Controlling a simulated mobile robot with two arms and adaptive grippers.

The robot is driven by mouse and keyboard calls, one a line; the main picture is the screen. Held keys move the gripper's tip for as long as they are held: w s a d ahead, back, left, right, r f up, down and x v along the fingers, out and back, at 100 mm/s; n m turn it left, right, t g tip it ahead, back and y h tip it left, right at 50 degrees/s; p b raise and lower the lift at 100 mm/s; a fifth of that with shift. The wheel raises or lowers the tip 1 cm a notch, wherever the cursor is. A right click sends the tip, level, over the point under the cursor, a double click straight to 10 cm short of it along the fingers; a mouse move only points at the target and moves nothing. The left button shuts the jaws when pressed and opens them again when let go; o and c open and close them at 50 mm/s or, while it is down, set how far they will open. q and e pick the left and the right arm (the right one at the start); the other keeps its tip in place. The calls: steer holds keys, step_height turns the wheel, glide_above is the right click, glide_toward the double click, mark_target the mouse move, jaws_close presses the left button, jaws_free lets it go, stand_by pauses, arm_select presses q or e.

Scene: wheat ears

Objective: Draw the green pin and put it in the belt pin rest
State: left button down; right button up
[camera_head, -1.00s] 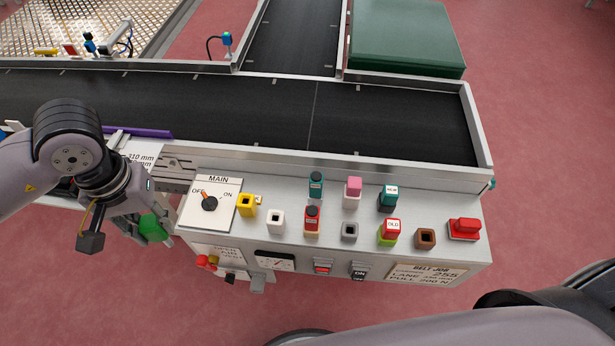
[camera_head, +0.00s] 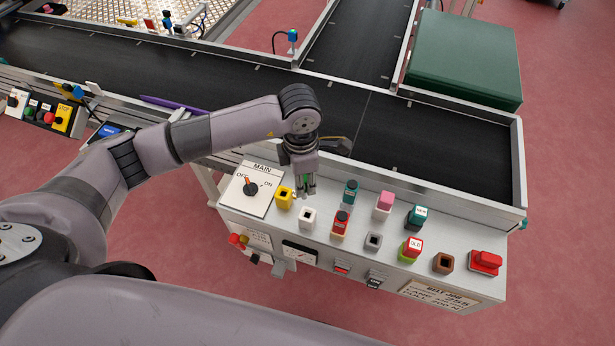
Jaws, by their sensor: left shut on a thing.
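My left gripper (camera_head: 306,191) points down over the sloped top of the grey control panel (camera_head: 462,240), between the yellow socket and the teal pin. It is shut on a green pin (camera_head: 307,180), of which only a small part shows between the fingers. The gripper is just above and behind the white socket (camera_head: 307,217) and right of the yellow socket (camera_head: 284,197). I cannot tell which holder is the belt pin rest. Open holders also include a grey socket (camera_head: 373,241) and a brown socket (camera_head: 443,263). My right gripper is not in view.
Filled holders carry a teal pin (camera_head: 351,191), a red pin (camera_head: 341,220), a pink block (camera_head: 384,202), a NEW block (camera_head: 418,213) and an OLD block (camera_head: 411,247). A MAIN switch (camera_head: 250,187) and red button (camera_head: 486,261) flank them. The conveyor (camera_head: 430,130) runs behind.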

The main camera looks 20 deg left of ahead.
arm_select(q)
steer(key=n, duration=0.1)
steer(key=f+n, duration=0.1)
steer(key=n, duration=0.1)
steer(key=shift+w+d+f+n+p, duration=0.15)
steer(key=shift+d+n+p, duration=0.15)
steer(key=shift+d+p, duration=0.05)
steer(key=shift+d+f+n, duration=0.1)
steer(key=shift+f+n, duration=0.4)
steer(key=shift+n, duration=0.5)
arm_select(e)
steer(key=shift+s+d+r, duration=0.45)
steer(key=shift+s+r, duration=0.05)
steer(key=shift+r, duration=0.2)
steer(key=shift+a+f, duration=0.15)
